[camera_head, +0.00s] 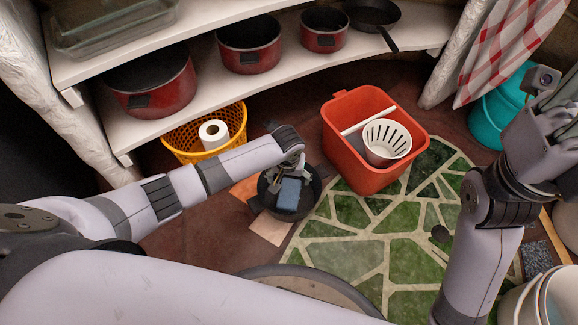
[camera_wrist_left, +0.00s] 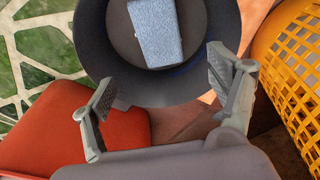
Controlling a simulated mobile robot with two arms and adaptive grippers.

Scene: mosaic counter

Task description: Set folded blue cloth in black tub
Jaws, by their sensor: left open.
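The black tub (camera_head: 307,207) stands on the floor near the middle of the head view, and its dark round rim (camera_wrist_left: 88,40) fills the top of the left wrist view. The folded blue cloth (camera_head: 289,194) is inside the tub, and it also shows in the left wrist view (camera_wrist_left: 156,32) within the rim, apart from both fingers.
A red bucket (camera_head: 350,175) with a white perforated cup (camera_head: 385,150) stands right of the tub. A yellow basket (camera_head: 180,140) with a paper roll (camera_head: 213,133) is to the left. Shelves with red pots (camera_head: 150,85) curve behind.

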